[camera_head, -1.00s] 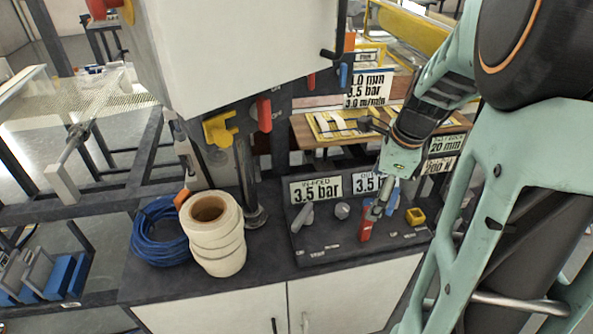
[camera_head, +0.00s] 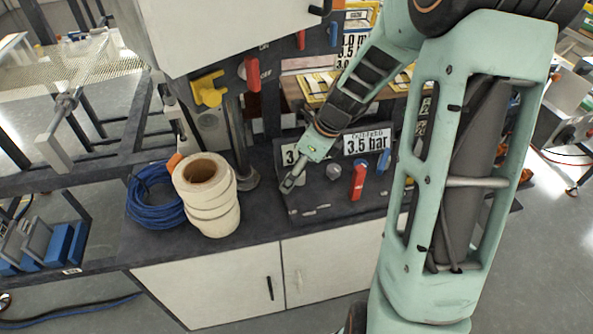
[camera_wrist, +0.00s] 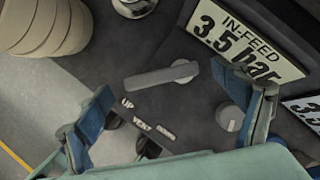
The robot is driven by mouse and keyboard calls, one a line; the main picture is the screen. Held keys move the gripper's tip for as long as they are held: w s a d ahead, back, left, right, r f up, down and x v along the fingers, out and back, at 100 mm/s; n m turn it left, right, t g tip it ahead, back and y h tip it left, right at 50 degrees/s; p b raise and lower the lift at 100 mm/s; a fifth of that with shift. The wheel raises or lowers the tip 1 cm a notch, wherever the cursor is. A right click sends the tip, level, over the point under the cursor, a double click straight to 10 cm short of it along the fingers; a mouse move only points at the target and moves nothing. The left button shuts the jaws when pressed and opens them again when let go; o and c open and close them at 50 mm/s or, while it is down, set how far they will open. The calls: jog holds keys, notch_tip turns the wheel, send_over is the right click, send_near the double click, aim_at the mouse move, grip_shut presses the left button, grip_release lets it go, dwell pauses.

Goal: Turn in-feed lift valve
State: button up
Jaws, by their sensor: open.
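The in-feed lift valve is a grey lever (camera_wrist: 162,77) on a dark panel, under the sign reading IN-FEED 3.5 bar (camera_wrist: 240,42) in the wrist view. The lever lies nearly crosswise in that view, above small labels UP, VENT and DOWN. My gripper (camera_wrist: 185,92) is open, with one blue-backed finger left of the lever and the other at its right, near a round grey knob (camera_wrist: 229,116). Nothing is held. In the head view my gripper (camera_head: 290,183) is over the panel's left part; the lever cannot be told apart from it there.
A red lever (camera_head: 358,182) and a blue one (camera_head: 384,160) stand farther right on the panel. Stacked cream rolls (camera_head: 212,212) and a blue hose coil (camera_head: 152,196) are on the counter at left. A white box (camera_head: 240,30) hangs above.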

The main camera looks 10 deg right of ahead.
jog(key=shift+w+a+f, duration=0.1)
jog(key=shift+f, duration=0.3)
jog(key=c, duration=1.7)
